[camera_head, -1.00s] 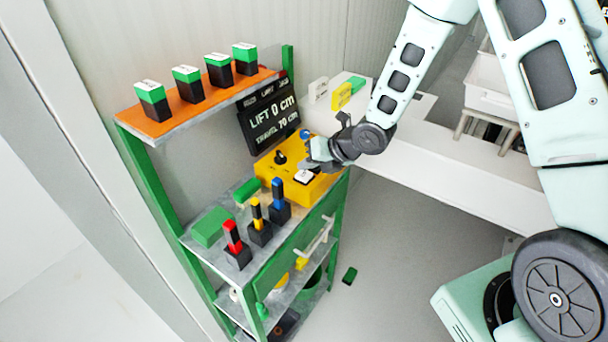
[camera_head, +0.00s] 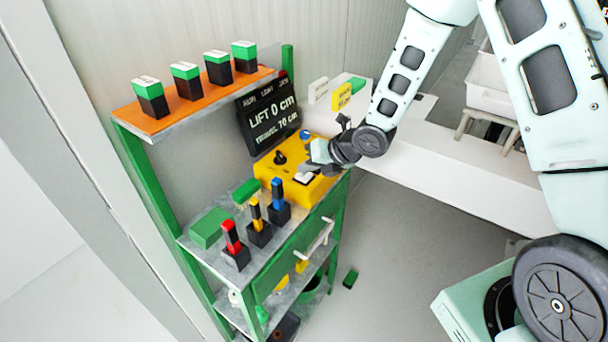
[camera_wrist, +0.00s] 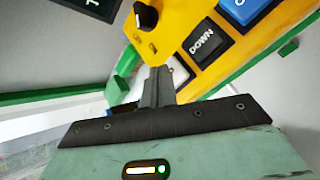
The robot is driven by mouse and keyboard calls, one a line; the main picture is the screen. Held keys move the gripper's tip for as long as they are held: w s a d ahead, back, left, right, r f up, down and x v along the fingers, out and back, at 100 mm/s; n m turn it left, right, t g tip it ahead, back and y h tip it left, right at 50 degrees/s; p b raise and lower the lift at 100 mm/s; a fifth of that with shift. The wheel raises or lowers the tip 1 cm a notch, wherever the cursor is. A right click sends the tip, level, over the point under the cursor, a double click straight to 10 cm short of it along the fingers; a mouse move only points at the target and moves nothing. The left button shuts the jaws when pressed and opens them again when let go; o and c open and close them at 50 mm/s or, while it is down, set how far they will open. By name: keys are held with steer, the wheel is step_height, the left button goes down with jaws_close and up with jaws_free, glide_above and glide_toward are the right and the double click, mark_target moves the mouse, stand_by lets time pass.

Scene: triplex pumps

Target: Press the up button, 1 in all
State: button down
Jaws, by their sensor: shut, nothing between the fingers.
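The yellow control box (camera_head: 268,168) stands on the green shelf unit's worktop. It carries a black knob (camera_head: 280,157), a blue button (camera_head: 305,134) and a white button (camera_head: 304,178) near its front corner. In the wrist view a black button (camera_wrist: 205,42) reads DOWN, between the blue button (camera_wrist: 243,8) and the white button (camera_wrist: 180,72). The white button is partly hidden by my fingers, and its label cannot be read. My gripper (camera_head: 312,162) is shut and empty, with its fingertips (camera_wrist: 158,72) over or beside the white button; I cannot tell whether they touch.
A black display (camera_head: 268,115) behind the box reads LIFT 0 cm, TRAVEL 70 cm. Red, yellow and blue-topped levers (camera_head: 256,222) stand left of the box. Several green-topped black blocks (camera_head: 186,80) sit on the orange upper shelf. A white counter (camera_head: 450,180) lies to the right.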

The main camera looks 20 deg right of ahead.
mark_target(308, 176)
steer(key=shift+f+b, duration=0.4)
steer(key=shift+b, duration=0.05)
stand_by(0.4)
stand_by(0.3)
steer(key=shift+r+p, duration=0.45)
steer(key=shift+r, duration=0.55)
steer(key=shift+r+p, duration=1.45)
steer(key=shift+r, duration=1)
